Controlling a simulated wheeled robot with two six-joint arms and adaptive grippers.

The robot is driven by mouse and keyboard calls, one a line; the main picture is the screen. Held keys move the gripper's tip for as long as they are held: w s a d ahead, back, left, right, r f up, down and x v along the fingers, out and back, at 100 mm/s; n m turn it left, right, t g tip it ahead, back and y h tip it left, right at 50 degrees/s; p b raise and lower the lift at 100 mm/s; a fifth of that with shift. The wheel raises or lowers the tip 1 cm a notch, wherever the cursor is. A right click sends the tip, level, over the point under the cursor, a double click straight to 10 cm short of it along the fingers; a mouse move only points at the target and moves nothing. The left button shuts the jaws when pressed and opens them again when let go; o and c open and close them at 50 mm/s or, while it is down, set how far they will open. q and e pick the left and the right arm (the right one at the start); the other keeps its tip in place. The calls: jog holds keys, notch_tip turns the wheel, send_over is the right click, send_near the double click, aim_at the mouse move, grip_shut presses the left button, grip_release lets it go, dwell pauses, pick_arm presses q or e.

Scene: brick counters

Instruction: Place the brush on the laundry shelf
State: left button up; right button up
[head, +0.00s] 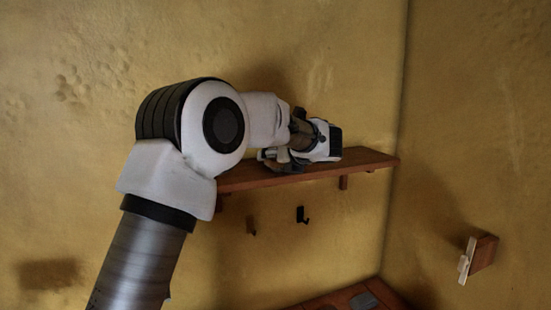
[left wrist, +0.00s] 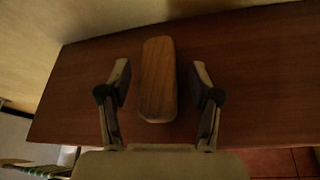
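The brush (left wrist: 158,80) shows in the left wrist view as a long, rounded wooden block. It appears to lie on the brown wooden shelf (left wrist: 85,85), which also shows in the head view (head: 365,158) against the yellow wall. My left gripper (left wrist: 161,82) is open, with one finger on each side of the brush and a visible gap on both sides. In the head view my left gripper (head: 275,160) is just over the shelf, and the brush is hidden behind my arm and hand. My right gripper is in neither view.
Two dark hooks (head: 302,215) hang on the wall below the shelf. A small wooden block with a pale face (head: 484,253) juts from the right wall. A reddish-brown surface (head: 340,299) lies low in the corner. The shelf's right end is clear.

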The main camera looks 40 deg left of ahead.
pick_arm(q)
jog(key=shift+r, duration=0.2)
jog(key=b+v, duration=0.3)
jog(key=v, duration=0.2)
jog(key=shift+d+f, duration=0.1)
jog(key=shift+f, duration=0.1)
jog(key=b+v, duration=0.1)
jog(key=v, duration=0.6)
jog(key=shift+r, duration=0.3)
jog(key=shift+a, duration=0.2)
